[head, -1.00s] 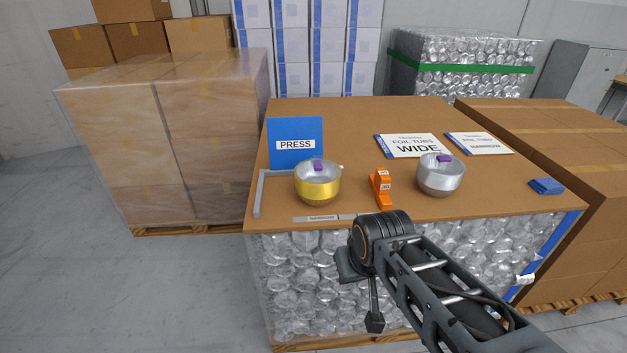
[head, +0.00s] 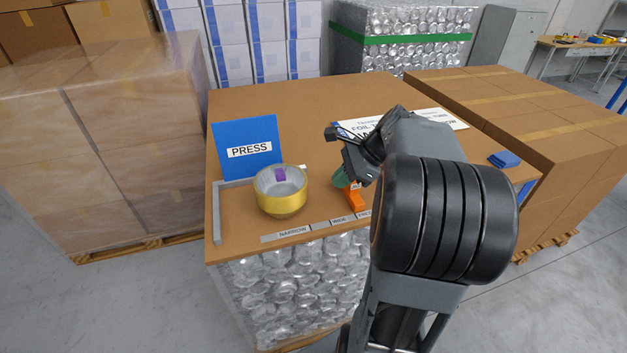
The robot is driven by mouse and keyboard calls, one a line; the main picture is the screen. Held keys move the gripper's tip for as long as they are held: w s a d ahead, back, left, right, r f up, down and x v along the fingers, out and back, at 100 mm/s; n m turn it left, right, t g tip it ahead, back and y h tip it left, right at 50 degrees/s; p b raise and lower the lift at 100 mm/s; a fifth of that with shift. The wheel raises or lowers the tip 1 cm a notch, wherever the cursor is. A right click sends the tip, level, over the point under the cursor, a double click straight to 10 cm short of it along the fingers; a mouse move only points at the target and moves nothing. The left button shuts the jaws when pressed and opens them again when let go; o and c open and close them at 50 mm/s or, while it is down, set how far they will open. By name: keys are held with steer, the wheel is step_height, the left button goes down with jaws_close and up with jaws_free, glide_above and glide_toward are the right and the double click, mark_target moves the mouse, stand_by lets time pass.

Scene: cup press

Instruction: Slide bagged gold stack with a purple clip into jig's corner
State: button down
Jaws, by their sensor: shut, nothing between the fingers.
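The bagged gold stack (head: 281,196) stands upright on the carton top, a wide gold bowl shape with a silvery inside. A purple clip (head: 280,174) sits at its far inner rim. The jig (head: 219,213) is a grey L-shaped rail to its left and behind; a gap shows between the stack and the left rail. Contact with the back rail cannot be told. My gripper (head: 341,178) is shut and empty, to the right of the stack and apart from it, above the orange tool.
A blue PRESS sign (head: 248,147) stands behind the jig. The orange tool (head: 356,199) is partly covered by my gripper. Label strips (head: 293,233) line the front edge. My arm hides the right part of the top, including the silver stack's place.

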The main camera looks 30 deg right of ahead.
steer(key=d+m+t, duration=0.1)
steer(key=d+m, duration=0.2)
steer(key=d, duration=0.1)
steer(key=m+y+p, duration=0.1)
glide_toward(305, 190)
step_height(305, 190, down, 4)
steer(key=a, duration=0.1)
steer(key=w+a+p, duration=0.1)
steer(key=a, duration=0.1)
steer(key=shift+w+f+t, duration=0.1)
steer(key=shift+w+t, duration=0.05)
steer(key=shift+t, duration=0.15)
steer(key=shift+w+a, duration=0.4)
steer(key=shift+a, duration=0.15)
